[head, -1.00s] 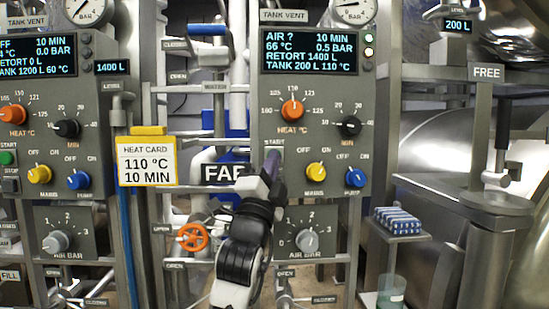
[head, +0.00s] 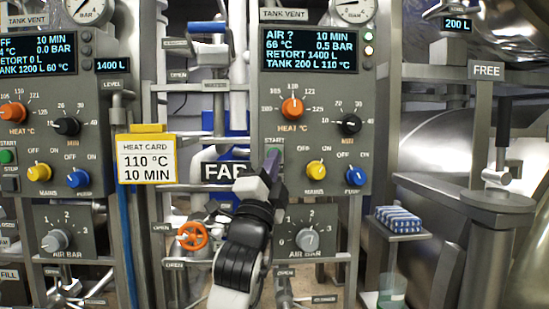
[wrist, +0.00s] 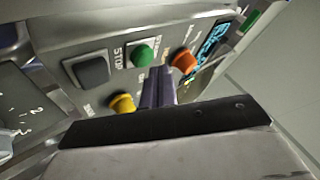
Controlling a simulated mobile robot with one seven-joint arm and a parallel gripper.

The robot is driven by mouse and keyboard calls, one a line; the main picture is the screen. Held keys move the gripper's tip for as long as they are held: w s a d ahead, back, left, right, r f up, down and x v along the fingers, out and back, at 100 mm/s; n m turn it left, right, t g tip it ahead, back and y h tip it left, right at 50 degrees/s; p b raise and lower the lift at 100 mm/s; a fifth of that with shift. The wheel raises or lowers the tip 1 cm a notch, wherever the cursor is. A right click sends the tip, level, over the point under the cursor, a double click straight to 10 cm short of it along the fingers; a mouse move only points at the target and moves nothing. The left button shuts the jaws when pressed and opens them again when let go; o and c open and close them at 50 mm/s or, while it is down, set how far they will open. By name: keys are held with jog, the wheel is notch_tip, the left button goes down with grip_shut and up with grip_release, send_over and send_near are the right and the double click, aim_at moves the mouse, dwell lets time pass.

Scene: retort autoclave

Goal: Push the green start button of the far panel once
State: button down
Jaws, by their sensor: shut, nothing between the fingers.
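The far panel (head: 325,138) is the grey panel right of the FAR sign, with a lit screen reading AIR ?, 66 °C and 0.5 BAR. Its green start button (wrist: 143,55) shows in the wrist view, above the grey stop button (wrist: 88,70). In the head view the start button is hidden behind my fingers. My gripper (head: 272,158) is shut and empty, just below the START label. In the wrist view my gripper (wrist: 159,72) has its fingertips close beside the green button, toward the orange knob. I cannot tell whether they touch the panel.
On the far panel are an orange heat knob (head: 292,108), a yellow mains knob (head: 316,170) and a blue pump knob (head: 355,176). A similar panel (head: 95,140) stands at left. A heat card (head: 147,160) hangs between them. A small shelf (head: 405,236) juts out at right.

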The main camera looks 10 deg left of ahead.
jog(key=s, duration=0.1)
jog(key=s+d, duration=0.1)
jog(key=s, duration=0.1)
jog(key=s+b, duration=0.1)
jog(key=shift+s+d, duration=0.3)
jog(key=shift+s, duration=0.1)
